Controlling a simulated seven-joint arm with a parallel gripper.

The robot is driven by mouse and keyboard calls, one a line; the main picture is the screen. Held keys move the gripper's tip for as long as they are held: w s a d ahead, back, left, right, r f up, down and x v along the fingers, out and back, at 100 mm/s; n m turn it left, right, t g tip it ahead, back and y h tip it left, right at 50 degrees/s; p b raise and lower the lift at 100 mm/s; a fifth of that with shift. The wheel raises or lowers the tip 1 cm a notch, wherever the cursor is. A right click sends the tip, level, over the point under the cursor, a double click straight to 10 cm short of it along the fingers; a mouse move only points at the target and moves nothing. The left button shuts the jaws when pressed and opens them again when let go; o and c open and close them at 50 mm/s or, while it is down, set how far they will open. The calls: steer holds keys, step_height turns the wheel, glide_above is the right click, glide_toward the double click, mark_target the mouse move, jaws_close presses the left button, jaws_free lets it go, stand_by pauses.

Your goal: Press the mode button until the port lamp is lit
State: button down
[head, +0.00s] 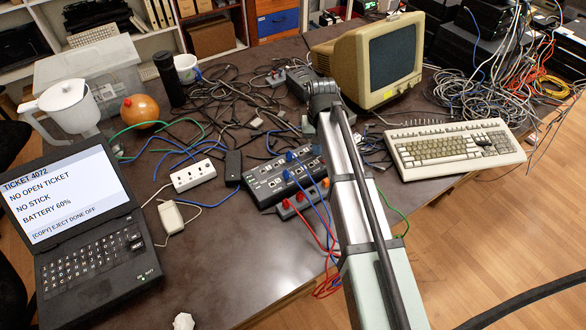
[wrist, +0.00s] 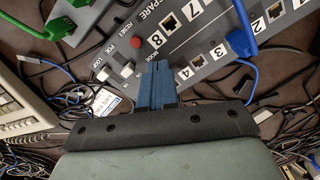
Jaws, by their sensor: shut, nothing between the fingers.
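The grey port box (wrist: 205,40) fills the upper part of the wrist view, with numbered ports, a MODE label and a black panel edge. My gripper (wrist: 158,68) has its two blue fingers together, empty, with their tips over the box beside the MODE label. The mode button itself is not visible; the fingers seem to cover it. I cannot tell whether the tips touch the box, and I cannot make out a lit port lamp. In the head view the port box (head: 262,188) lies mid-table, left of my arm, with blue plugs in it; my fingertips are not distinguishable there.
A laptop (head: 85,215) reads "NO OPEN TICKET". A monitor (head: 375,60), a keyboard (head: 450,148), a power strip (head: 193,176) and tangled cables crowd the table.

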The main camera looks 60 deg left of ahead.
stand_by(0.4)
steer(key=shift+r, duration=2.4)
steer(key=w+d+f+h, duration=0.1)
steer(key=w+d, duration=0.1)
steer(key=d, duration=0.7)
steer(key=w+d+f, duration=0.2)
steer(key=d, duration=0.7)
steer(key=w+d+f+m+h, duration=0.1)
steer(key=w+d+f, duration=0.1)
steer(key=d, duration=0.7)
steer(key=shift+w+t+h, duration=0.3)
steer(key=shift+w, duration=0.2)
steer(key=d+f+m+g, duration=0.2)
steer(key=d+f, duration=0.8)
steer(key=d, duration=0.4)
steer(key=d+f+m+g, duration=0.1)
steer(key=d+f+m, duration=0.1)
steer(key=d+f, duration=1)
steer(key=s+d+f+m+g+y, duration=0.2)
steer(key=s+d+f+m+g, duration=0.2)
steer(key=s+d+f, duration=1.3)
steer(key=s+f+m, duration=0.1)
steer(key=s+m, duration=0.1)
steer(key=m, duration=0.1)
steer(key=shift+d+y, duration=0.15)
steer(key=shift+y, duration=0.15)
